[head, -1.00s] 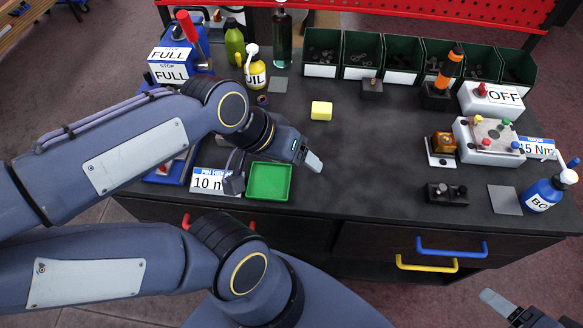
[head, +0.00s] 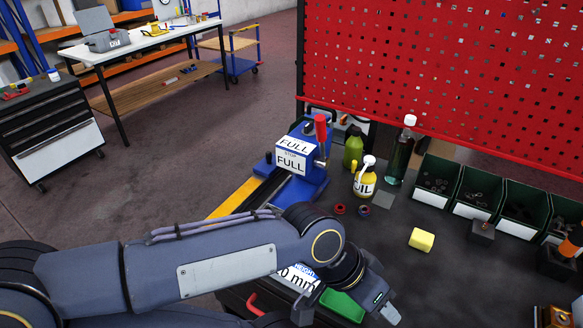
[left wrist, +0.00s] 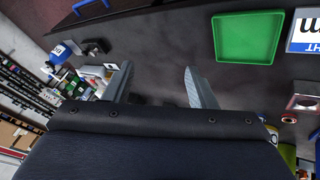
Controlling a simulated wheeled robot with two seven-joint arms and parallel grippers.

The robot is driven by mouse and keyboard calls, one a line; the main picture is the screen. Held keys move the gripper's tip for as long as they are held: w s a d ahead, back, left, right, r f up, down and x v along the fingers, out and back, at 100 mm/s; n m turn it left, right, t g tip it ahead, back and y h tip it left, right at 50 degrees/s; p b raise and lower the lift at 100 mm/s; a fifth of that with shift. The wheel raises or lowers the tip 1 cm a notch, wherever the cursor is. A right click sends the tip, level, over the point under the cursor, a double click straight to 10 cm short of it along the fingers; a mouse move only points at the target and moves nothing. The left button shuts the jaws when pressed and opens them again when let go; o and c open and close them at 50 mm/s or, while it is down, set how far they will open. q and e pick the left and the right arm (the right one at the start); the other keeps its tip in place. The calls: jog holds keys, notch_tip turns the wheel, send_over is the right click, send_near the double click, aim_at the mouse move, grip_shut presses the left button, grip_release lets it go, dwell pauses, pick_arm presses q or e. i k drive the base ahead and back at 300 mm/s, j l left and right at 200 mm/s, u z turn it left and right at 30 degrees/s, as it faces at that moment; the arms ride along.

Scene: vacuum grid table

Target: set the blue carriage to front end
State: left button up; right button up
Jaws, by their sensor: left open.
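The blue carriage (head: 305,165) is a blue block with FULL labels and a red-topped lever (head: 320,128). It sits at the left side of the dark table, toward the back, above a dark rail. A yellow strip (head: 234,198) runs along the left of the rail toward the front. My arm hides the rail's front part. My left gripper (head: 390,313) is right of and in front of the carriage, well apart from it. In the left wrist view its two fingers (left wrist: 160,88) are spread and empty over the table. My right gripper is out of view.
A yellow oil bottle (head: 365,178), green bottles (head: 353,147) and small rings (head: 340,209) stand right of the carriage. A yellow block (head: 421,240) lies on the table. A green tray (head: 342,306) is partly behind my left arm. A red pegboard (head: 440,70) rises behind.

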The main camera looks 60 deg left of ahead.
aim_at(266, 168)
jog(key=u, duration=2.35)
jog(key=i+j+z, duration=0.1)
jog(key=z, duration=0.35)
jog(key=j+z, duration=0.2)
jog(key=z, duration=0.25)
jog(key=j+z, duration=0.2)
jog(key=z, duration=0.25)
jog(key=j+z, duration=0.2)
jog(key=z, duration=0.25)
jog(key=j, duration=0.6)
jog(key=k+j, duration=0.1)
jog(key=j, duration=0.5)
